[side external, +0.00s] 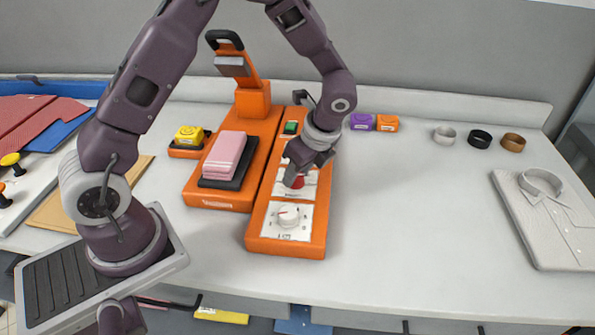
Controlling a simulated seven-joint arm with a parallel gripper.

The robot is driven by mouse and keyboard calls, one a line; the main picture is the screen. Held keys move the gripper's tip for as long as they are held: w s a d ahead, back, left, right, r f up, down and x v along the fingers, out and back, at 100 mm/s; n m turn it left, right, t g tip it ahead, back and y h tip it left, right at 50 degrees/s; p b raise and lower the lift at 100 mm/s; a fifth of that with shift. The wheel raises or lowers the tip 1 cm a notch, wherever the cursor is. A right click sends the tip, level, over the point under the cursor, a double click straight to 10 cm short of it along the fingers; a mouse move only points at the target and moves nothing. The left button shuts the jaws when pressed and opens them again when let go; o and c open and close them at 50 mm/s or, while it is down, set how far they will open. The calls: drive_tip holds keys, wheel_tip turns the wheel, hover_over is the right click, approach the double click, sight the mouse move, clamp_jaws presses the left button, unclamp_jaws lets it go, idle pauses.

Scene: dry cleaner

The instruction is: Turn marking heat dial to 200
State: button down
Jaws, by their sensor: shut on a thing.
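An orange control panel (254,240) lies on the counter beside an orange press. A red dial (298,183) sits on a white scale plate in the middle of the panel. My gripper (293,178) reaches down onto the red dial from above and is shut on it, covering part of the dial and its plate. A white dial (288,215) with a small red mark sits on a second white plate at the panel's near end, clear of my gripper. The scale figures are too small to read, and the red dial's pointer is hidden, so I cannot tell its setting.
The orange press (215,201) holds a folded pink cloth (224,155) on a dark pad. A yellow button box (188,136) stands left of it. Purple (361,122) and orange (387,123) blocks stand behind. A folded shirt (548,225) lies right. The counter between is clear.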

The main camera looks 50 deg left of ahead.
drive_tip(key=n+g, duration=0.1)
drive_tip(key=n, duration=0.1)
drive_tip(key=n+g, duration=0.1)
drive_tip(key=n, duration=0.2)
drive_tip(key=shift+w+h, duration=0.15)
drive_tip(key=shift+h, duration=0.25)
drive_tip(key=shift+w+a+n+g+h, duration=0.1)
drive_tip(key=shift+n+g+h, duration=0.2)
drive_tip(key=shift+n, duration=0.9)
drive_tip(key=shift+n+g+h, duration=0.2)
drive_tip(key=shift+n+h, duration=0.2)
drive_tip(key=shift+n, duration=0.8)
drive_tip(key=c, duration=0.9)
unclamp_jaws()
drive_tip(key=shift+r, duration=0.1)
